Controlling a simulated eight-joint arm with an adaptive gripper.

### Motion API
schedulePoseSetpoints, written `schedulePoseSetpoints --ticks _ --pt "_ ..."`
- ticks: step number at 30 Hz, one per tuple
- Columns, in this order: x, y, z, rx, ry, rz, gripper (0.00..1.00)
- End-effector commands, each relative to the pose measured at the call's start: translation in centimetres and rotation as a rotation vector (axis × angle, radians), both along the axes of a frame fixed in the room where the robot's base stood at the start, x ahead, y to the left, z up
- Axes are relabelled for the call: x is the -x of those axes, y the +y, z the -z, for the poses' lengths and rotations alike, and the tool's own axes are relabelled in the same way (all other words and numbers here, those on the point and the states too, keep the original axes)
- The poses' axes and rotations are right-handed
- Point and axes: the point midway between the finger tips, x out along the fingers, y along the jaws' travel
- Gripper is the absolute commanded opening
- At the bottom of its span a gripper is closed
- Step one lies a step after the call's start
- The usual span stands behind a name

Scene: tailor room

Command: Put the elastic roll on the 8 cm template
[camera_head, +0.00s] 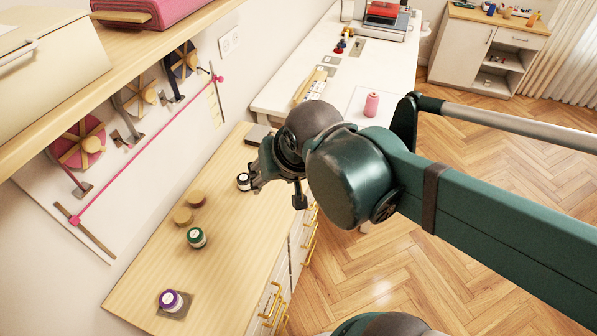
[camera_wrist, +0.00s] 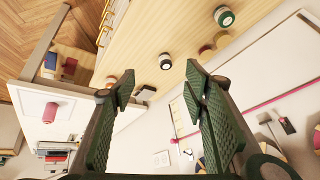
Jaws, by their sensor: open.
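Several small rolls with white tops are on the wooden counter (camera_head: 140,272): a black one (camera_head: 243,181), a green one (camera_head: 196,238) and a purple one (camera_head: 171,299). I cannot tell for certain which is the elastic roll. The purple roll stands on a dark flat square (camera_head: 181,312); no 8 cm marking is readable. My gripper (camera_head: 258,178) is open and empty beside the black roll. In the wrist view, the black roll (camera_wrist: 165,62) shows beyond the gap between the fingertips (camera_wrist: 160,82), and the green roll (camera_wrist: 224,16) is farther right.
A dark block (camera_head: 259,134) lies at the counter's far end. A wall board with hanging reels (camera_head: 78,145) lines the left side. A pink spool (camera_head: 371,104) stands on the white table (camera_head: 400,62).

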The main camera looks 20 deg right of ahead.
Motion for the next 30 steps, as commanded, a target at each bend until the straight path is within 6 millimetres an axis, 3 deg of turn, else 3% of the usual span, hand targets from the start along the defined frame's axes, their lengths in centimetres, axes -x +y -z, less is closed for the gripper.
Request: schedulePoseSetpoints --ticks 3,10,30 --pt "0.8 -2.3 -0.4 0.055 -0.040 -0.046 0.45" --pt "1.8 -4.9 -1.1 0.142 -0.092 -0.121 0.45" --pt "2.0 -5.5 -1.2 0.168 -0.105 -0.142 0.45"
